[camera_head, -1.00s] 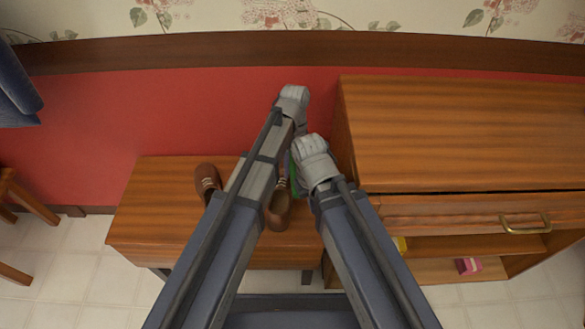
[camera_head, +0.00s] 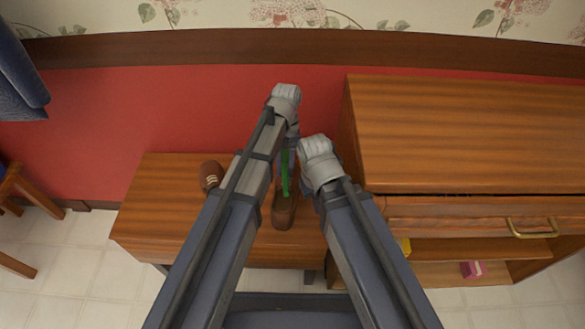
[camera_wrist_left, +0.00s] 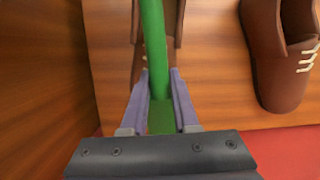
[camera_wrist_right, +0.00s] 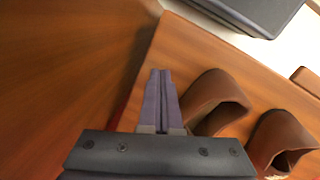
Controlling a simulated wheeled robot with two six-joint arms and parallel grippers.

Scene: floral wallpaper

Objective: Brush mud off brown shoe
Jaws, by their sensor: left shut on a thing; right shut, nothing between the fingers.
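A brown shoe (camera_head: 284,213) stands on the wooden bench, partly hidden by my left arm. The other brown shoe (camera_head: 211,175) stands to its left, and in the left wrist view it shows pale laces (camera_wrist_left: 285,50). My left gripper (camera_wrist_left: 158,85) is shut on a green brush (camera_wrist_left: 153,30) and holds it over the nearer shoe. The brush also shows as a green strip in the head view (camera_head: 285,172). Whether its bristles touch the shoe is hidden. My right gripper (camera_wrist_right: 161,75) is shut and empty, right of the shoes. I cannot make out mud on either shoe.
The bench (camera_head: 150,220) stands against the red wall. A taller wooden cabinet (camera_head: 460,130) with a brass-handled drawer stands close on the right. The bench's left end is clear.

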